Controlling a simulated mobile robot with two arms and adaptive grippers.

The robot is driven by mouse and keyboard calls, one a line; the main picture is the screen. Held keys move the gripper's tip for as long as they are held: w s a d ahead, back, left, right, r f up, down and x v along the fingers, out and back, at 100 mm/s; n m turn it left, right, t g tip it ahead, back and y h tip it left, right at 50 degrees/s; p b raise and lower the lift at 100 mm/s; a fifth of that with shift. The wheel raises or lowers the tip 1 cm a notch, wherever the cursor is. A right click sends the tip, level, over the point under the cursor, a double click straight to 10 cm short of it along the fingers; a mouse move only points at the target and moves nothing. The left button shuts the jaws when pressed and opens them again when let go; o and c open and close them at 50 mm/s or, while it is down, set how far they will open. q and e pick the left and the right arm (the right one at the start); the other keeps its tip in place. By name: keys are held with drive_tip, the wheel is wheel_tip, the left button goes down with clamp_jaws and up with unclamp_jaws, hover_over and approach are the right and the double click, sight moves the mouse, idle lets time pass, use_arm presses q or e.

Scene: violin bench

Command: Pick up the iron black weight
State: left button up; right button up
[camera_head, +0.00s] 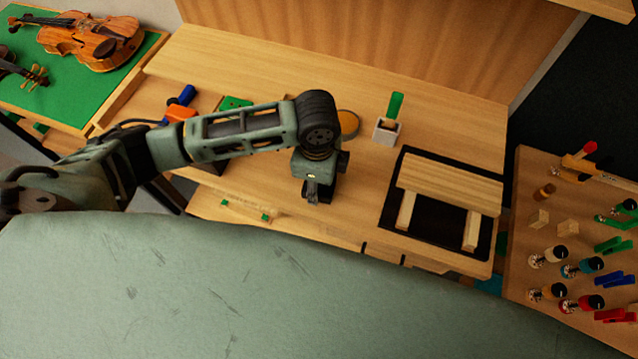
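I cannot make out the iron black weight for certain in the head view; my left arm and gripper cover part of the bench. My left gripper (314,194) points down over the middle of the wooden workbench (345,215), near its front edge. Its fingers are small and dark here, and I cannot tell whether they are open or shut or hold anything. My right gripper is not in view.
A grey cup (386,132) with a green-handled tool and a round tin (348,123) stand behind the gripper. A black mat (386,214) with wooden pieces lies right. An orange-and-blue tool (182,112) is left. A board (525,240) with several clamps stands far right.

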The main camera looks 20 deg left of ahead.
use_arm(q)
clamp_jaws()
drive_tip(key=shift+w+r, duration=0.1)
idle(0.4)
drive_tip(key=shift+r, duration=0.1)
